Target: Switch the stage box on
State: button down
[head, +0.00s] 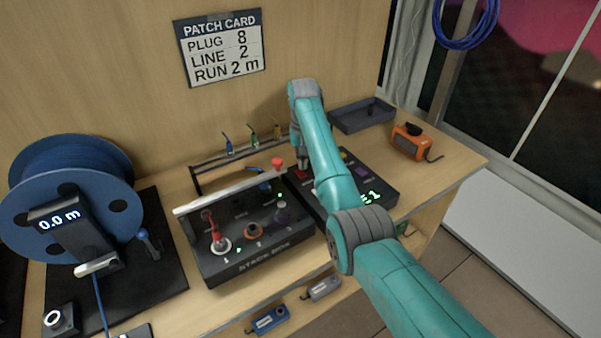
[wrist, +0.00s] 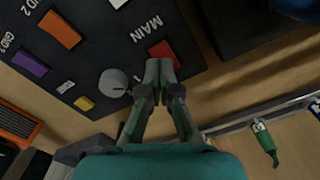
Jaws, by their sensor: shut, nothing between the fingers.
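The stage box (head: 262,262) is a dark box with its name on the front edge, left of my arm in the head view. Red, orange and purple fittings show on its top. Right of it is a dark panel (head: 382,196) with a green display and coloured buttons. The wrist view shows this panel (wrist: 75,70) with a grey knob (wrist: 113,82) and a red button (wrist: 164,52) beside the word MAIN. My gripper (wrist: 158,64) is shut and empty, its fingertips right at the red button. I cannot tell whether they touch it.
A blue cable reel (head: 70,165) with a 0.0 m display stands at left. A rack with coloured plugs (head: 254,137) is behind the stage box. A grey tray (head: 362,117) and an orange device (head: 410,142) are at right. A patch card (head: 220,48) hangs on the wall.

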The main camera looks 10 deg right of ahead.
aim_at(303, 175)
jog(key=shift+r, duration=1.75)
jog(key=shift+d, duration=0.1)
